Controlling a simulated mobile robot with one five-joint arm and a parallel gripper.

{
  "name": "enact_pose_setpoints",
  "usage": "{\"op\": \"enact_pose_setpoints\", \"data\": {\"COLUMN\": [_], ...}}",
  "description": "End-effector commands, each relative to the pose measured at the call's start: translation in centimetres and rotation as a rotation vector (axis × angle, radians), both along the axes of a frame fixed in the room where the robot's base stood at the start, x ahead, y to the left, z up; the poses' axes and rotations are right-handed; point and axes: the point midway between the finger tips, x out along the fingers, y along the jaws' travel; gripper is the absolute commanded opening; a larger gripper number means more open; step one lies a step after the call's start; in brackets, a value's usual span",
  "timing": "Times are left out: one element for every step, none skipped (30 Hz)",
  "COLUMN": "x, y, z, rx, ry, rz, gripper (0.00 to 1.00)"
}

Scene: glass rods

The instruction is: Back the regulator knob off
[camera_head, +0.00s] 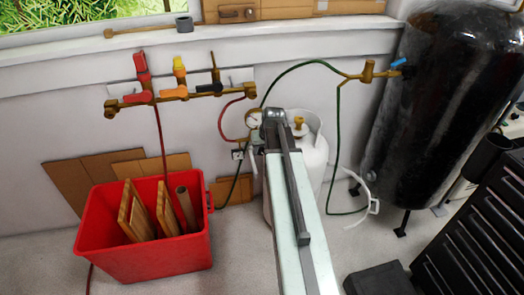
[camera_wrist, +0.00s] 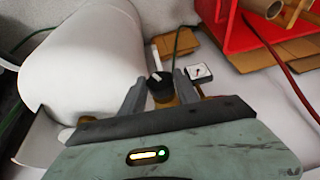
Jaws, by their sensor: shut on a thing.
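The regulator knob (camera_wrist: 159,87) is black with a pale pointer line on its face, in the middle of the wrist view. My gripper (camera_wrist: 160,86) is shut on it, with one grey finger on each side. The brass regulator body (camera_wrist: 187,92) shows partly behind the right finger. In the head view my gripper (camera_head: 274,117) reaches the regulator beside the gauge (camera_head: 253,117). The knob is hidden there by my arm.
A white gas cylinder (camera_head: 311,155) stands close behind my arm. Red (camera_head: 222,122) and green (camera_head: 283,72) hoses run near the regulator. A red bin (camera_head: 150,255) stands left, under a valve manifold (camera_head: 180,97). A black tank (camera_head: 440,100) and drawer cabinet (camera_head: 480,235) stand right.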

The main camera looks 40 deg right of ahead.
Motion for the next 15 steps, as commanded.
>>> {"op": "enact_pose_setpoints", "data": {"x": [-0.01, 0.0, -0.01, -0.01, 0.01, 0.04, 0.04, 0.03, 0.07, 0.08, 0.08, 0.13, 0.14, 0.15, 0.19], "y": [0.12, 0.14, 0.18, 0.2, 0.25, 0.35, 0.38, 0.39, 0.47, 0.52, 0.53, 0.63, 0.67, 0.69, 0.75], "z": [-0.02, -0.03, -0.04, -0.04, -0.05, -0.07, -0.09, -0.11, -0.17, -0.2, -0.25, -0.3, -0.36, -0.41, -0.48], "rx": [-0.012, -0.022, -0.037, -0.052, -0.067, -0.09, -0.109, -0.13, -0.159, -0.182, -0.208, -0.241, -0.268, -0.294, -0.33], "ry": [0.006, 0.011, 0.017, 0.022, 0.028, 0.037, 0.045, 0.054, 0.065, 0.075, 0.084, 0.098, 0.108, 0.118, 0.132], "rz": [0.001, 0.001, 0.001, 0.001, 0.001, 0.002, 0.002, 0.003, 0.004, 0.003, 0.004, 0.004, 0.004, 0.004, 0.004], "gripper": [0.0, 0.0, 0.0, 0.0, 0.0, 0.0, 0.0, 0.0, 0.0, 0.0, 0.0, 0.0, 0.0, 0.0, 0.0]}}
